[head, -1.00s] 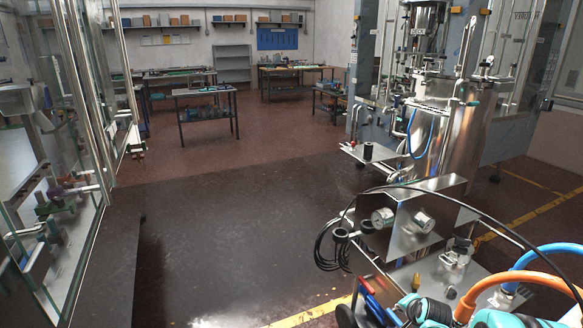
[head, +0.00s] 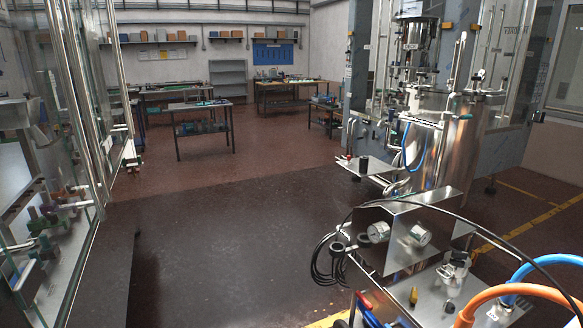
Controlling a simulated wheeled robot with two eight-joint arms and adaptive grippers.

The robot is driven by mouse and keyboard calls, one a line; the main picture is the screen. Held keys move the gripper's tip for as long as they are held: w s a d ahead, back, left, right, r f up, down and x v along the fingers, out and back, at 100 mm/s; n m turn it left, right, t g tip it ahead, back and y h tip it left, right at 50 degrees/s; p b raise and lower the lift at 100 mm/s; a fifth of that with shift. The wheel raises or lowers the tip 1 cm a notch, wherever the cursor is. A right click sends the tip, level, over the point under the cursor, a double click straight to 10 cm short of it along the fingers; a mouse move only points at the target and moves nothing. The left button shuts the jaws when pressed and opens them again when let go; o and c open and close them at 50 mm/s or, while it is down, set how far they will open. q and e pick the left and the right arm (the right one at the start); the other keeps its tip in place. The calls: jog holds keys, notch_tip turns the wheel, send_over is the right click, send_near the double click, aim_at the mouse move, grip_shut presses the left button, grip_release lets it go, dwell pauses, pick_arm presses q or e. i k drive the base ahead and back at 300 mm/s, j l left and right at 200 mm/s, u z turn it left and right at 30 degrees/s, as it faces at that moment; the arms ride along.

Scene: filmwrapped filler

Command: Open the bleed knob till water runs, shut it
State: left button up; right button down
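I cannot make out the bleed knob for certain. A metal cart (head: 385,312) at the lower right carries a sheet-metal box with two round gauges (head: 420,235). A small fitting with a clear, pale body (head: 453,270) stands on the cart top. A small yellow-and-black piece (head: 413,296) is in front of it. A tall shiny steel vessel (head: 430,150) with pipes and valves on its lid stands behind the cart. No running water shows. Neither of my grippers is in view.
Thick orange (head: 510,292) and blue (head: 545,265) hoses curve across the lower right corner. A black cable coil (head: 328,260) hangs at the cart's left side. A glass-fronted cabinet (head: 75,160) lines the left. The dark floor (head: 220,235) between is clear, with workbenches (head: 200,108) beyond.

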aim_at(414, 296)
jog(key=i+l+z, duration=0.25)
jog(key=i+l, duration=0.15)
jog(key=i+l+z, duration=0.25)
jog(key=i, duration=0.4)
